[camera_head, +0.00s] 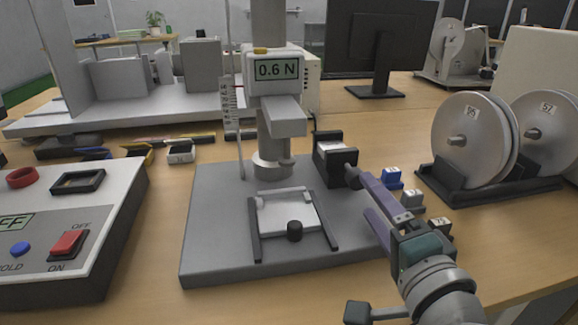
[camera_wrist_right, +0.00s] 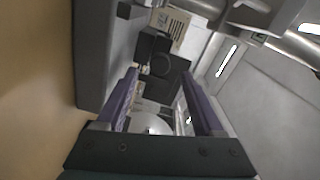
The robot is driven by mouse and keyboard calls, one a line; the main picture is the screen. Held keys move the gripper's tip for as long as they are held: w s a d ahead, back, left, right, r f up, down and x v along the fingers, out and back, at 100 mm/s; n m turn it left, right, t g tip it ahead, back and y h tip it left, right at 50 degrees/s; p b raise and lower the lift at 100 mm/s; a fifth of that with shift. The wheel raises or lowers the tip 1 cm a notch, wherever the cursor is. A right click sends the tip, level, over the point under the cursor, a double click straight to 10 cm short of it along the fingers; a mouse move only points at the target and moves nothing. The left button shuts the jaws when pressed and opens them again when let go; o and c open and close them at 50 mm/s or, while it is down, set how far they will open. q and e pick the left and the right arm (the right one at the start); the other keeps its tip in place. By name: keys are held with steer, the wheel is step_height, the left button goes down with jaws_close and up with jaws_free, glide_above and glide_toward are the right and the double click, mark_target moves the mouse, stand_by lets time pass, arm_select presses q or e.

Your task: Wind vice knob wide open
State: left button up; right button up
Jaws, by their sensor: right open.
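The vice (camera_head: 335,157) is a dark block with a pale top, standing by the column at the right rear of the grey base plate. Its round black knob (camera_head: 352,177) faces my right gripper (camera_head: 367,194). The gripper's purple fingers are open, and one fingertip lies close to the knob. In the right wrist view, the dark round knob (camera_wrist_right: 160,65) appears between the open fingertips (camera_wrist_right: 160,74); I cannot tell whether they touch it. My left gripper is not in view.
A white fixture with a small black knob (camera_head: 294,231) lies on the base plate (camera_head: 215,240). Small weights (camera_head: 391,178) and a stand with large discs (camera_head: 475,136) are at the right. A control box (camera_head: 60,225) stands left.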

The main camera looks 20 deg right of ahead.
mark_target(355, 188)
steer(key=shift+v, duration=1.3)
